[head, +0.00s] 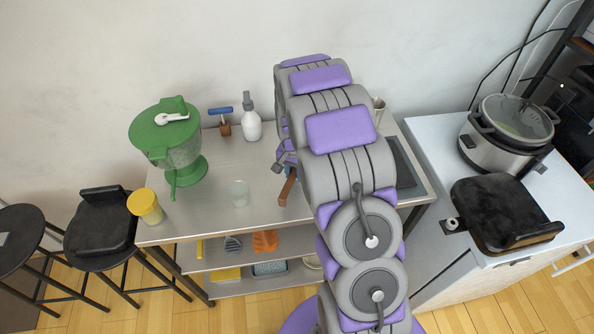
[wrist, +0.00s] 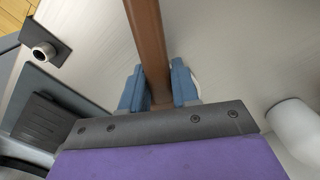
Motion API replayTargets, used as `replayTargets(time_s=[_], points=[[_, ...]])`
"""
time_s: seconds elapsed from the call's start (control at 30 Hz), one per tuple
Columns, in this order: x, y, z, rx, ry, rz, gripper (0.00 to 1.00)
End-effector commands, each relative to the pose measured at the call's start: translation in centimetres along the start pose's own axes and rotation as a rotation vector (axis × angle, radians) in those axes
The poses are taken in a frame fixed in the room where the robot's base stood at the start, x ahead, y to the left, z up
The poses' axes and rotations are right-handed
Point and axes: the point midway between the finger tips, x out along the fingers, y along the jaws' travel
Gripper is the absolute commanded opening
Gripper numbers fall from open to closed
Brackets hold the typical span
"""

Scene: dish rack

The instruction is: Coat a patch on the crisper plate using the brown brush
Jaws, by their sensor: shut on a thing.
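The brown brush (wrist: 148,40) is gripped by its handle between the blue fingertips of my gripper (wrist: 158,88) in the wrist view. Its handle also shows in the head view (head: 288,187), slanting down beside my arm over the metal table. My gripper is shut on it; the brush's bristle end is not clearly visible. A dark flat panel (head: 406,165) lies at the table's right end, partly hidden behind my arm. I cannot tell whether it is the crisper plate.
On the metal table (head: 220,215) stand a green pitcher (head: 186,155), a yellow-lidded jar (head: 145,206), a clear cup (head: 238,193) and a white spray bottle (head: 251,120). A cooker (head: 507,130) stands on the right-hand counter. The table's front middle is mostly clear.

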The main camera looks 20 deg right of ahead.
Motion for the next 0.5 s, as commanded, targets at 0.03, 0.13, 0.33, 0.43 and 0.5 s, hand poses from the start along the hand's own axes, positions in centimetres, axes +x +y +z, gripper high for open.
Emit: replayTargets(time_s=[0.03, 0.13, 0.33, 0.43, 0.5], points=[[-0.03, -0.05, 0.04, -0.001, 0.0, 0.0, 0.05], [0.01, 0.07, -0.09, -0.001, -0.001, -0.001, 0.05], [0.12, 0.44, -0.45, 0.0, -0.005, -0.005, 0.05], [0.15, 0.51, -0.53, 0.0, -0.006, -0.006, 0.05], [0.15, 0.45, -0.46, 0.0, -0.005, -0.005, 0.05]])
